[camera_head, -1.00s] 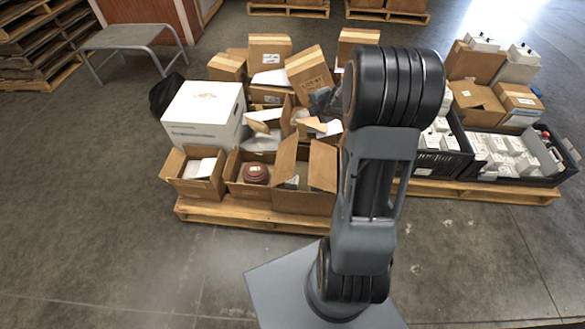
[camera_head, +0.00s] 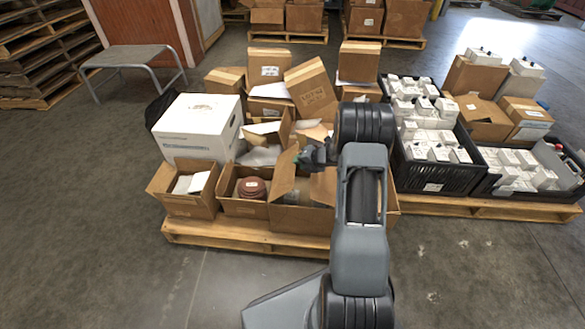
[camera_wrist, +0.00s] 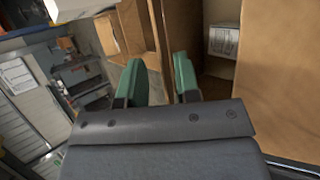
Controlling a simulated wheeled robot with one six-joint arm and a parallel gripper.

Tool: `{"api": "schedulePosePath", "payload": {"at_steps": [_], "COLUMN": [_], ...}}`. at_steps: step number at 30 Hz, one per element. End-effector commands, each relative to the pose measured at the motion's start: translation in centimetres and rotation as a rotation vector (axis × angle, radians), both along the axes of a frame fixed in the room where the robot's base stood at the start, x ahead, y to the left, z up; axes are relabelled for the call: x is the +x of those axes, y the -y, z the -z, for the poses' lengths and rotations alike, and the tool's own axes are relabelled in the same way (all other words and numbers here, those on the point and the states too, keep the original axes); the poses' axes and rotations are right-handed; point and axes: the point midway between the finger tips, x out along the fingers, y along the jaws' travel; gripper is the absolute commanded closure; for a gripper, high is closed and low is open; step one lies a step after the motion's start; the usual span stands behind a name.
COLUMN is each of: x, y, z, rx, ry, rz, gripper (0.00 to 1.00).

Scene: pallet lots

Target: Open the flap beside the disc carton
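The disc carton (camera_head: 240,207) is an open box at the pallet's front with a reddish-brown round stack (camera_head: 251,187) inside. Directly right of it is another open carton (camera_head: 298,219) with a raised flap (camera_head: 283,174) on its left side, leaning upright. My gripper (camera_head: 301,157) is by the top of this flap. Its green fingertips (camera_wrist: 158,78) are apart in the wrist view. A cardboard edge (camera_wrist: 157,28) shows in the gap beyond them; I cannot tell whether it lies between the fingers. My arm hides part of the right-hand carton.
A white box (camera_head: 198,130) and a small open carton (camera_head: 185,195) stand left. Stacked brown cartons (camera_head: 312,90) are behind. Black crates (camera_head: 438,176) of white boxes are right of my arm. The pallet (camera_head: 240,237) has clear floor in front.

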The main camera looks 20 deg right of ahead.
Motion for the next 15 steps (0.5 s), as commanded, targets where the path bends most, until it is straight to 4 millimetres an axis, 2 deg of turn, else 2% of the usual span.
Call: {"api": "schedulePosePath", "payload": {"at_steps": [1, 6, 15], "x": [0.6, 2.1, 3.3], "y": [-0.4, -1.2, -1.9], "z": [1.0, 2.4, 3.3], "rx": [0.001, 0.000, 0.000], "ry": [0.000, 0.000, 0.000], "rz": [-0.002, 0.000, 0.001], "gripper": [0.70, 0.70, 0.70]}}
